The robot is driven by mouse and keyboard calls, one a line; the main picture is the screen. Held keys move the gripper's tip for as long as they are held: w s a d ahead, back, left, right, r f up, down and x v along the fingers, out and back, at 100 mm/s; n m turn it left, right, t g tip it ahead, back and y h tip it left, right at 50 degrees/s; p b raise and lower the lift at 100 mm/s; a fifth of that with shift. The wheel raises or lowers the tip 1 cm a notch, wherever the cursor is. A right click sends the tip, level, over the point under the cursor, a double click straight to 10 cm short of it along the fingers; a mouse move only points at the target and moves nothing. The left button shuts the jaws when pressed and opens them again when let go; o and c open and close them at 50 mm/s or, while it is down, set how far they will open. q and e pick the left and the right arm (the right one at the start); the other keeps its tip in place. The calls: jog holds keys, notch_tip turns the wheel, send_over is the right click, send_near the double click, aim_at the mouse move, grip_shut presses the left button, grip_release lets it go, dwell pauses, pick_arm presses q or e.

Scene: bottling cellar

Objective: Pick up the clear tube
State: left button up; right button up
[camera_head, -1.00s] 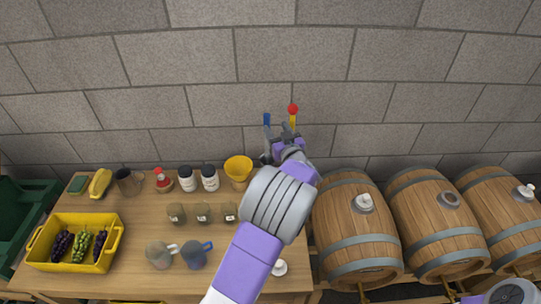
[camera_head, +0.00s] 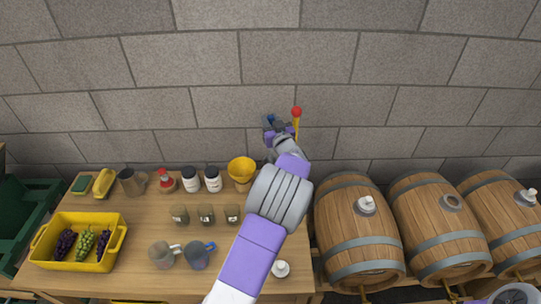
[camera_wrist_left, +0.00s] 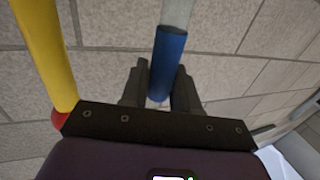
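The clear tube shows in the left wrist view (camera_wrist_left: 176,14) as a pale, see-through length above a blue section. In the head view only its blue part (camera_head: 269,119) shows, small, in front of the stone wall. My left gripper (camera_head: 273,123) is up at that blue part. In the left wrist view its two dark fingers (camera_wrist_left: 161,82) stand close on either side of the blue section. I cannot tell whether they press on it. My right gripper is out of view; only a bit of my right arm shows at the bottom right.
A yellow tube (camera_wrist_left: 45,45) with a red end stands close to the left gripper; its red ball (camera_head: 296,112) shows in the head view. Below are a wooden table (camera_head: 130,220) with jars, mugs and a yellow crate (camera_head: 72,266), and several barrels (camera_head: 355,235) at the right.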

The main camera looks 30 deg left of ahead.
pick_arm(q)
jog(key=c, duration=0.3)
notch_tip(320, 180, up, 18)
jog(key=p, duration=0.4)
jog(key=shift+c, duration=0.2)
jog(key=shift+p, duration=0.55)
